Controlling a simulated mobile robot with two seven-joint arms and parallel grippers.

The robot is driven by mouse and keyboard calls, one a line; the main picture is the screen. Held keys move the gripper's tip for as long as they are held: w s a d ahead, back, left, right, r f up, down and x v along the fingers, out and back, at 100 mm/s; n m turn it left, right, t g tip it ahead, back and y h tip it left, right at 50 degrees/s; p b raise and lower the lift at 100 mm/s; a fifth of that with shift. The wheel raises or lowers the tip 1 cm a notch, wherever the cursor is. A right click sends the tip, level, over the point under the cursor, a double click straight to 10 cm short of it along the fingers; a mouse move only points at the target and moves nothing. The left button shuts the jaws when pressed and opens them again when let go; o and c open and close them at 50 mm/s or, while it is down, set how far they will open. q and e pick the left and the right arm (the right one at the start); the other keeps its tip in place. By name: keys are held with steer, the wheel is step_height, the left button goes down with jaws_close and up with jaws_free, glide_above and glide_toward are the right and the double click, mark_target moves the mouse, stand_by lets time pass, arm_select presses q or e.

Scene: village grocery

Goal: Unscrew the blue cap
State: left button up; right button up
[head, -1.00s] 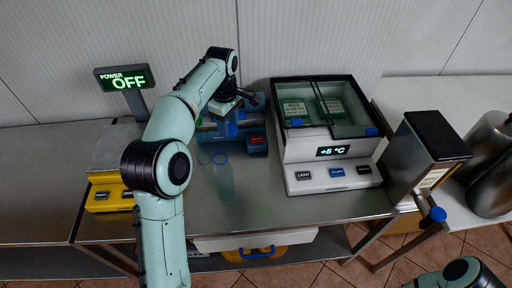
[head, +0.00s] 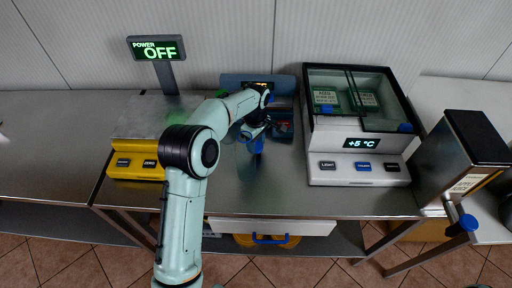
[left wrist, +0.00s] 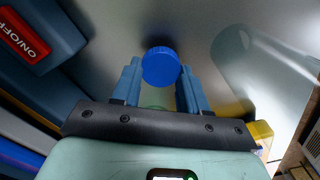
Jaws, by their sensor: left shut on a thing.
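The blue cap (left wrist: 160,66) shows in the left wrist view as a round disc between the two fingertips. My left gripper (left wrist: 160,84) is shut on it. A pale clear shape shows just below the cap, between the fingers; I cannot tell whether it is the bottle. In the head view my left gripper (head: 255,138) is low over the steel table, in front of the blue device, and the cap is a small blue spot there. A faint clear bottle-like outline (left wrist: 232,50) is to the right in the wrist view. My right gripper is out of view.
A blue device (head: 283,84) with a red on/off button (left wrist: 24,42) stands behind the gripper. A yellow scale (head: 136,166) is at left, a glass-topped cooler (head: 358,172) at right. Bare steel table (head: 290,203) lies in front.

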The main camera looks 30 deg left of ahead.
arm_select(q)
steer(key=shift+f, duration=1.25)
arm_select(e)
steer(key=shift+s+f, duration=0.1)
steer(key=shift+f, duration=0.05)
arm_select(q)
steer(key=shift+f, duration=0.2)
steer(key=o, duration=1.2)
steer(key=shift+c, duration=0.2)
steer(key=shift+r, duration=0.1)
step_height(320, 180, up, 12)
steer(key=p, duration=0.1)
steer(key=shift+r, duration=0.15)
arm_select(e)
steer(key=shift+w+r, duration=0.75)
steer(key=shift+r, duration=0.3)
